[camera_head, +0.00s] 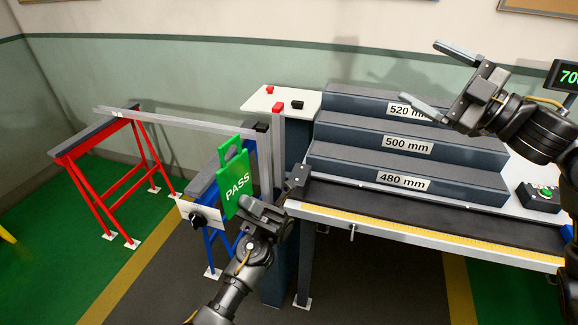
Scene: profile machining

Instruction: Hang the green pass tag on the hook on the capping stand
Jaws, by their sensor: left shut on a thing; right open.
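The green pass tag (236,184) is upright and slightly tilted, with its holed top up and the word PASS facing me. My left gripper (250,209) is shut on its lower edge and holds it in the air, left of the capping stand. The capping stand (290,245) is a dark column with a white top plate. A small dark piece (298,178) shows in front of the column; I cannot tell whether it is the hook. My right gripper (425,78) is open and empty, raised above the stepped blocks at the right.
Red caps and a black cap (297,104) lie on the stand's white top. A long aluminium profile (180,121) spans a red trestle (105,172) and a blue trestle (207,180). Stepped length blocks (420,150) stand on the bench, with a button box (540,197) at right.

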